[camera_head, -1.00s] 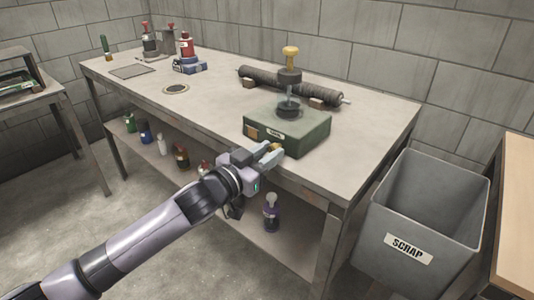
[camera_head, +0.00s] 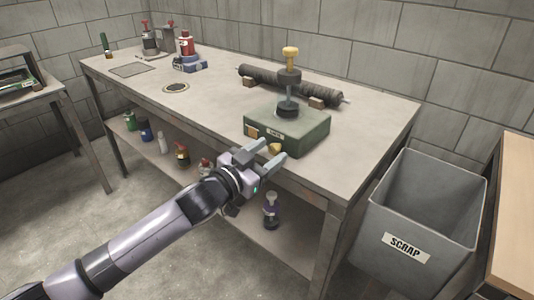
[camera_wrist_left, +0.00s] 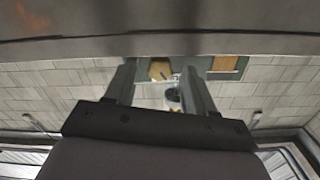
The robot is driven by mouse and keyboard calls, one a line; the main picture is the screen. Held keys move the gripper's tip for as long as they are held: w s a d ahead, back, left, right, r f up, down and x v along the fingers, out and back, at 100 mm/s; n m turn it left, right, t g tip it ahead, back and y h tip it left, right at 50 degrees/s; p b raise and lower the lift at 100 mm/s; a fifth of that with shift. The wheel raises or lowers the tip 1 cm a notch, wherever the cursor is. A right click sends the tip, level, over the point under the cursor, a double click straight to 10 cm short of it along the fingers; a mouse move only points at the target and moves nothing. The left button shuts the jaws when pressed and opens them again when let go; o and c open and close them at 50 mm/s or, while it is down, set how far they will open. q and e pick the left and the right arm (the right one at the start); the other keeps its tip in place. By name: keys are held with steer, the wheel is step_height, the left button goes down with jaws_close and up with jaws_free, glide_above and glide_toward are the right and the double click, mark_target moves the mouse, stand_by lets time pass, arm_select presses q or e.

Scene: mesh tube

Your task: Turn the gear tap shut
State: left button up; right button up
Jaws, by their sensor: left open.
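A green box (camera_head: 300,132) with a white label stands at the front edge of the workbench, with a glass tube and dark collars topped by a yellow knob (camera_head: 291,53). A small yellow tap (camera_head: 275,148), apparently the gear tap, is low on the box's front face. My left gripper (camera_head: 272,153) is open just in front of the tap, its two fingers apart. In the left wrist view the yellow tap (camera_wrist_left: 160,70) shows between the fingertips; contact cannot be told. My right gripper is not in view.
A brown plate (camera_head: 252,132) is on the box front, left of the tap. A dark mesh roll (camera_head: 290,84) lies behind the box. Bottles stand at the bench's far left and on the lower shelf. A grey scrap bin (camera_head: 405,247) stands right of the bench (camera_head: 205,105).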

arm_select(q)
steer(key=p+v, duration=0.1)
steer(key=v, duration=0.6)
